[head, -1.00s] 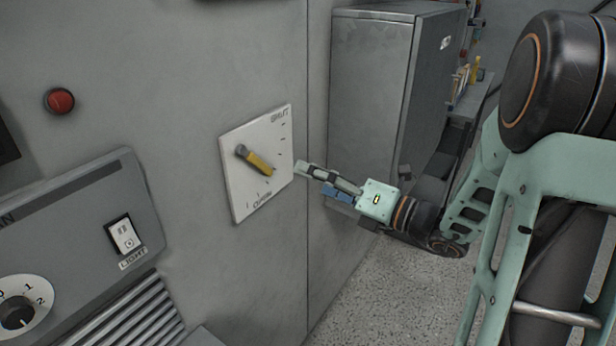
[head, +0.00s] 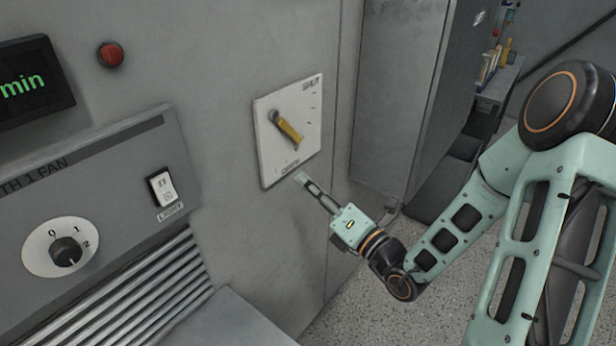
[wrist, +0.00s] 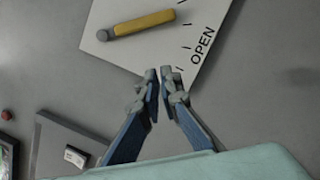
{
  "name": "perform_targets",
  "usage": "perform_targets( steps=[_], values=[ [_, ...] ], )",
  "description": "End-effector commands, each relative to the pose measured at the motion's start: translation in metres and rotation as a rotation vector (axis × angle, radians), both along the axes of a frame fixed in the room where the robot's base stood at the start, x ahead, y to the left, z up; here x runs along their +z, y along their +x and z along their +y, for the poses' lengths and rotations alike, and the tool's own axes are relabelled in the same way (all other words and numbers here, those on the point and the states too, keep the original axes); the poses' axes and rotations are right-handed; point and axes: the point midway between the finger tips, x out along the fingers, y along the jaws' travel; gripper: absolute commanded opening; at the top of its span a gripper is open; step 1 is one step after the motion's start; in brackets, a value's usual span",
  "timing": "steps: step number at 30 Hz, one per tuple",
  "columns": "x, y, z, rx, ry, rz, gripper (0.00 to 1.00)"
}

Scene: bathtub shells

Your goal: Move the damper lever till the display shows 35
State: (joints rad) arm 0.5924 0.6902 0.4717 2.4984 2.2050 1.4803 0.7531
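The damper lever (head: 288,129) is a yellow handle on a grey pivot, mounted on a white square plate (head: 309,144) with tick marks, SHUT at its top and OPEN at its bottom. The lever slants down and to the right. In the wrist view the lever (wrist: 145,23) lies beyond my fingertips, near the OPEN lettering. My gripper (head: 301,178) is below the plate's lower edge, apart from the lever. In the wrist view my gripper's fingertips (wrist: 158,73) are close together with a narrow gap and nothing between them. The display (head: 30,82) is cut off; only green "min" shows, no number.
A grey control panel with a dial (head: 66,252) and a LIGHT switch (head: 162,187) is at the left, above a ribbed grille (head: 165,290). A red button (head: 110,54) is above the panel. A grey cabinet (head: 400,90) stands right of the plate.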

Motion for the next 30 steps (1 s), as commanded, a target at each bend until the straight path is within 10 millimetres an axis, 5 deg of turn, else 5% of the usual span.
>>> perform_targets(
  steps=[11, 18, 30],
  values=[
    [0.013, 0.059, 0.054, 0.005, 0.000, -0.002, 0.00],
    [0.034, 0.078, 0.034, 0.001, -0.001, -0.001, 0.00],
    [0.036, 0.082, 0.030, 0.002, -0.001, 0.001, 0.00]
  ],
)
